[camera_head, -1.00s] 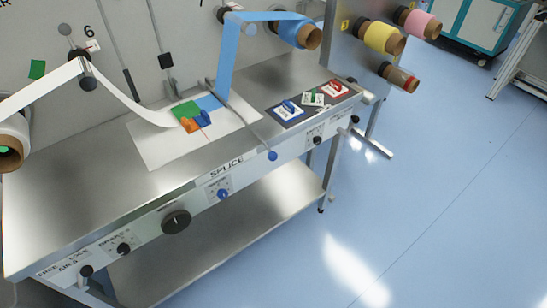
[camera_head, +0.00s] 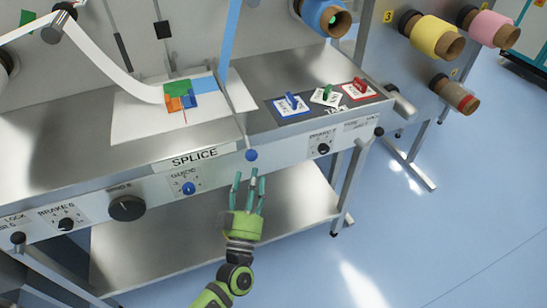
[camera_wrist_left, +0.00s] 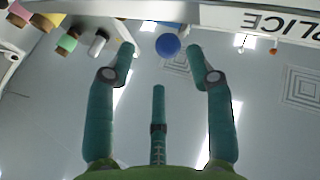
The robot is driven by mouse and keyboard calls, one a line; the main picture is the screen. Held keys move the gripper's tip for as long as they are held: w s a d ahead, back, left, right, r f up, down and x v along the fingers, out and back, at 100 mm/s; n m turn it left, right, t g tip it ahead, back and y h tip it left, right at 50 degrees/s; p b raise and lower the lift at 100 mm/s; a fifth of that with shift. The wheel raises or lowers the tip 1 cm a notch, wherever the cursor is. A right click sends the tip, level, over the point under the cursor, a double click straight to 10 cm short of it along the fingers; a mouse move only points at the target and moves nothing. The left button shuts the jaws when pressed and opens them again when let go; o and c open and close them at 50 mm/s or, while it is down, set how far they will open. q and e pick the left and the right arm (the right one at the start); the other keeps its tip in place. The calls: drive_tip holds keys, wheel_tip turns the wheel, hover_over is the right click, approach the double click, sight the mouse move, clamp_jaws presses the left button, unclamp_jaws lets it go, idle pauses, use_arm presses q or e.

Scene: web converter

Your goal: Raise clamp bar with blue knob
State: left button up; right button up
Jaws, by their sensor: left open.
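The blue knob (camera_head: 251,155) is a small round ball at the front end of the thin clamp bar (camera_head: 239,124). The bar runs from the splice table's back towards its front edge, to the right of the SPLICE label (camera_head: 195,159). My left gripper (camera_head: 249,178) is open and empty, just below the knob, with its green fingers pointing up. In the left wrist view the blue knob (camera_wrist_left: 168,45) appears between the two outer fingertips, apart from them. The bar itself is not clear there. My right gripper is not in view.
The steel splice table (camera_head: 210,140) carries a white sheet (camera_head: 135,115) with coloured patches and a dark tape mat (camera_head: 300,112). Dials, including a large black one (camera_head: 126,208), line the front panel. A lower shelf (camera_head: 160,250) lies below. Open floor is at right.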

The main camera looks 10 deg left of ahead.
sight(251, 153)
use_arm(q)
drive_tip(key=shift+w+a+r+p, duration=0.25)
drive_tip(key=shift+w+a+r, duration=0.1)
drive_tip(key=shift+w+r, duration=0.25)
drive_tip(key=shift+w+a+r+p, duration=0.2)
drive_tip(key=shift+w+a+r, duration=0.1)
drive_tip(key=shift+w+r, duration=0.25)
drive_tip(key=x, duration=0.3)
drive_tip(key=shift+w+d+f, duration=0.1)
drive_tip(key=shift+w+f, duration=0.1)
drive_tip(key=shift+f, duration=0.05)
drive_tip(key=shift+w, duration=0.2)
drive_tip(key=shift+r, duration=0.1)
clamp_jaws()
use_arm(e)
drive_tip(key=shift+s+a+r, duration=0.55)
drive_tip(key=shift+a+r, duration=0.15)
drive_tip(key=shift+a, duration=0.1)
